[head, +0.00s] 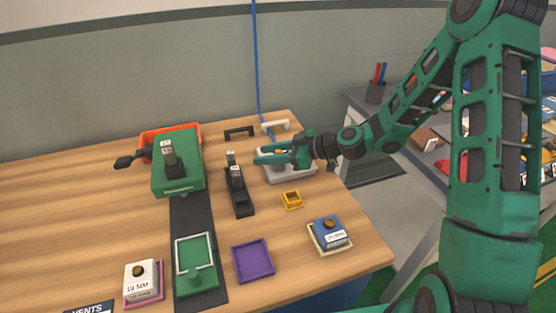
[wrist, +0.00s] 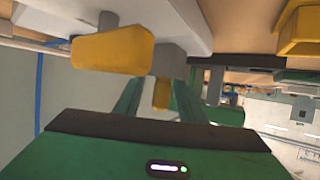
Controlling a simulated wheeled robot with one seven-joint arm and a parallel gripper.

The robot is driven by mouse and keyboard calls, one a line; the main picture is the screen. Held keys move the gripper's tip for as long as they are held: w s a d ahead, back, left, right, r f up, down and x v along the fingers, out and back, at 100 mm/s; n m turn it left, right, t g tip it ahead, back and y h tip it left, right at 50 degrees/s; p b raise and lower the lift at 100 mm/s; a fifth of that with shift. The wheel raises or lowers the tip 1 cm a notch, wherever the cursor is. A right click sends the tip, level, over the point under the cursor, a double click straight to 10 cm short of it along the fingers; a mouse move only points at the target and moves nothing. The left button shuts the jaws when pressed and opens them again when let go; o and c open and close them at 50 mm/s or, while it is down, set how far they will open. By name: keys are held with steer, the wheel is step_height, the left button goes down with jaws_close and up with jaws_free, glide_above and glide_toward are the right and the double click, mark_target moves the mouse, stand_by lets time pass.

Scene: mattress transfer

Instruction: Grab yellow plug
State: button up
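My gripper (head: 268,157) reaches in from the right to the white and grey device (head: 300,176) near the table's back right. In the wrist view its two green fingers (wrist: 160,100) are spread apart. A small yellow plug (wrist: 160,92) shows in the gap between them, below a grey block. I see no clear contact with either finger. A larger yellow plug-like piece (wrist: 112,50) hangs from the white device, left of and nearer than the small one. In the head view my gripper hides the yellow plug.
A purple tray (head: 253,261) and a blue box (head: 330,233) are nearer. A blue cable (head: 257,70) hangs behind.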

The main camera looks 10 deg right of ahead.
jaws_close()
steer(key=shift+r, duration=0.1)
